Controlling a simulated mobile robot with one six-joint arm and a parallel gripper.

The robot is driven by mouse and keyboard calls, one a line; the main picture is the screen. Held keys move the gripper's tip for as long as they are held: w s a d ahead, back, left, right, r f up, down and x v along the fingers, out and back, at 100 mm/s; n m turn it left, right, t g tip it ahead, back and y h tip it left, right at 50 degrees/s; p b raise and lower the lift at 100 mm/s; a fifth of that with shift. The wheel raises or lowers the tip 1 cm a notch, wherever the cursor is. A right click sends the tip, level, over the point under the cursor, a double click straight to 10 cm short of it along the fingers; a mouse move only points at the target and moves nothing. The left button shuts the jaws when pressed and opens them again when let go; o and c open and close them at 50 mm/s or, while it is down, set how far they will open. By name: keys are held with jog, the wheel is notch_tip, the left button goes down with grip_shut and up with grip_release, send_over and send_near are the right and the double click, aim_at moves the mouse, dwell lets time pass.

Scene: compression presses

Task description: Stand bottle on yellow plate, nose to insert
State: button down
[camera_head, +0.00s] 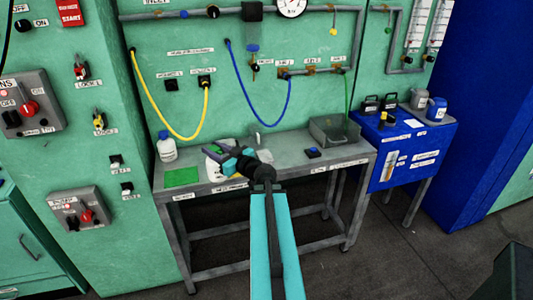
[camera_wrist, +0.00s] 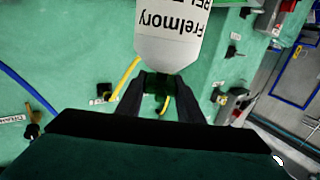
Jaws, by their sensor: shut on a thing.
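My gripper (camera_head: 222,156) is above the grey bench, shut around the dark green neck of a white bottle (camera_head: 213,169). In the wrist view, my gripper (camera_wrist: 160,84) closes on that neck from two sides. The white bottle body (camera_wrist: 170,40) there shows black lettering reading "Frelmory", upside down in the picture. In the head view my gripper covers part of the bottle, and I cannot tell if its base touches the bench. A green plate (camera_head: 181,177) lies at the bench's left end.
Another white bottle with a blue cap (camera_head: 167,148) stands behind the green plate. The grey bench (camera_head: 290,160) also bears a small blue-black item (camera_head: 313,153) and a grey box (camera_head: 334,131). Yellow (camera_head: 170,125) and blue (camera_head: 262,112) hoses hang behind. A blue table (camera_head: 395,175) stands right.

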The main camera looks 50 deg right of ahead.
jog(key=s+d+r+m+g+h+b, duration=0.1)
jog(key=s+d+m+h, duration=0.2)
jog(key=s+d, duration=0.5)
jog(key=s+d+r+m+g+h+b, duration=0.1)
jog(key=s+d+m+g+h, duration=0.1)
jog(key=s+d+h, duration=0.4)
jog(key=s+d+m, duration=0.1)
jog(key=s+d, duration=0.2)
jog(key=d, duration=0.4)
jog(key=shift+s+d+m+h, duration=0.15)
jog(key=shift+d+m+h, duration=0.15)
jog(key=shift+d+m, duration=0.1)
jog(key=shift+f, duration=0.1)
jog(key=w+d+f, duration=0.1)
jog(key=w+d, duration=0.9)
jog(key=d, duration=0.1)
jog(key=shift+d+f, duration=0.2)
jog(key=shift+d, duration=0.1)
jog(key=shift+w+d+f+b, duration=0.15)
jog(key=shift+f+b, duration=0.1)
jog(key=shift+f, duration=0.65)
jog(key=shift+w+d+f+b, duration=0.1)
jog(key=shift+f+b, duration=0.15)
jog(key=shift+f, duration=0.75)
